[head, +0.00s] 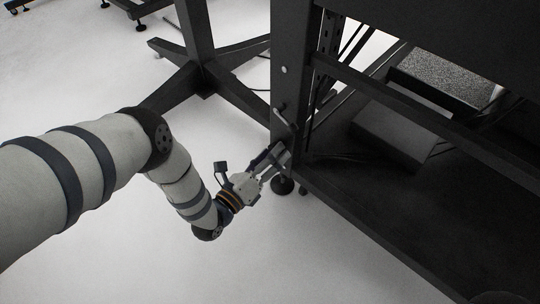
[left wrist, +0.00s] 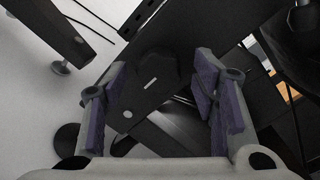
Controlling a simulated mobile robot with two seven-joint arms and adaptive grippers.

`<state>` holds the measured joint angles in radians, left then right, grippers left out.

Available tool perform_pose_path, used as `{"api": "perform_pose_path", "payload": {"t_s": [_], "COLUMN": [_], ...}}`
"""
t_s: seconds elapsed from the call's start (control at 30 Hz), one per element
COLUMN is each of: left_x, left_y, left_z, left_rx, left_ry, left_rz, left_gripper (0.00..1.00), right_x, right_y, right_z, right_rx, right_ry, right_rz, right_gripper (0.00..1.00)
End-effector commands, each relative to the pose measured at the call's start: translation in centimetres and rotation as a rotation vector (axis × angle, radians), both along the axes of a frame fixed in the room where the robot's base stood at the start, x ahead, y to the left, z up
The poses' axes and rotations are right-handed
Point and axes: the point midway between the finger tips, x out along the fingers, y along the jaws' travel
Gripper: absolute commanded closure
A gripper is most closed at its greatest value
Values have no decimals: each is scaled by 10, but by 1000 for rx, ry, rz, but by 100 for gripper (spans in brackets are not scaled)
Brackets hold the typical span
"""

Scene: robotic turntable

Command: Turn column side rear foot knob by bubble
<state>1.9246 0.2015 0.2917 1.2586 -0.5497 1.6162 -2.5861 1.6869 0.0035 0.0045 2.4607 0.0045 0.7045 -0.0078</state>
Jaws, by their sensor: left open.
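My left gripper (head: 274,158) is open at the lower end of the dark column (head: 293,80) in the head view, close to a black round foot (head: 283,186) on the floor. In the left wrist view, the purple-padded fingers of my left gripper (left wrist: 162,75) stand apart. A dark rounded part (left wrist: 151,82) with a small white mark shows between and beyond them; I cannot tell if it is the knob. I see no finger touching it. A black foot disc (left wrist: 68,140) shows beside the left finger. I cannot make out a bubble level. My right gripper is out of view.
A dark frame with a lower shelf (head: 350,215) fills the right side, with a box (head: 395,130) on it. A dark stand with spread legs (head: 205,75) is behind the gripper. The white floor in front is clear.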

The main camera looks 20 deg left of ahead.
Motion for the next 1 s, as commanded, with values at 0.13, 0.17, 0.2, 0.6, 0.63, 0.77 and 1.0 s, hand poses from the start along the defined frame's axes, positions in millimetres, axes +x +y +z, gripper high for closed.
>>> {"api": "perform_pose_path", "payload": {"t_s": [0.13,0.17,0.2,0.6,0.63,0.77,1.0], "left_x": [0,0,0,-1,-1,-1,-1], "left_y": [0,0,0,-1,-1,-2,-1], "left_z": [0,0,0,2,2,4,3], "left_rx": [0,0,0,-52,-65,-145,-350], "left_ry": [0,0,0,18,24,52,126], "left_rz": [0,0,0,-2,-3,-4,-3], "left_gripper": [76,83,92,95,95,95,95], "right_x": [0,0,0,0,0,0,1], "right_y": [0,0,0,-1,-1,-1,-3], "right_z": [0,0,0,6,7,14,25], "right_rx": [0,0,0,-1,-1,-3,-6], "right_ry": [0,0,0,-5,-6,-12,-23], "right_rz": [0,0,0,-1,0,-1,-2], "right_gripper": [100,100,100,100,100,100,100]}}
